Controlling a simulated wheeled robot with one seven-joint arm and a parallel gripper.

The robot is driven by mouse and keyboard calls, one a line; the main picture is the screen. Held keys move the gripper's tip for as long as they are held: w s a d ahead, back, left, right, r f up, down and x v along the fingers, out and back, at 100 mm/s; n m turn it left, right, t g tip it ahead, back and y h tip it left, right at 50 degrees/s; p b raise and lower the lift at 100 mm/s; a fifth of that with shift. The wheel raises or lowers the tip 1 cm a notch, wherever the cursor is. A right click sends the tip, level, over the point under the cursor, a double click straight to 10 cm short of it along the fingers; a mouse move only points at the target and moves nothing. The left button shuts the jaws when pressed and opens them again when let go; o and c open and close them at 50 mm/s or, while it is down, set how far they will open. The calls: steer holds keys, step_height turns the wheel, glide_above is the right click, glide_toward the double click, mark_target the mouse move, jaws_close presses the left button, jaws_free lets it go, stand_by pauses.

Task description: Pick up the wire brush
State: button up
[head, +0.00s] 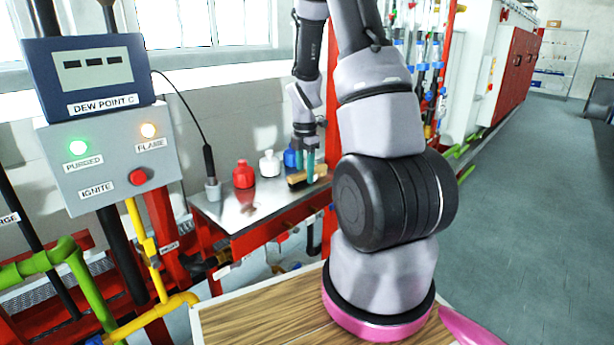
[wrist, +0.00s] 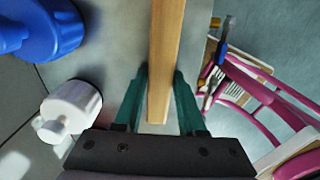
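The wire brush (head: 300,180) lies at the right end of the metal bench, with a wooden back and dark bristles below. In the wrist view its pale wooden body (wrist: 167,50) runs up the middle of the picture. My gripper (head: 307,168) points down at the brush, with its teal fingers around it. In the wrist view the fingers (wrist: 162,80) lie one on each side of the wood, with little or no gap at the tips. I cannot tell whether they press on it. The brush appears to be at bench height.
On the metal bench (head: 228,212) stand a red bottle (head: 243,175), a white bottle (head: 269,164) and a blue bottle (head: 290,157); the white (wrist: 70,108) and blue (wrist: 52,32) ones are left of my fingers. A grey cup (head: 213,190) holds a black cabled tool.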

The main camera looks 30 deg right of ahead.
mark_target(305, 171)
jaws_close()
step_height(305, 171, up, 10)
stand_by(0.4)
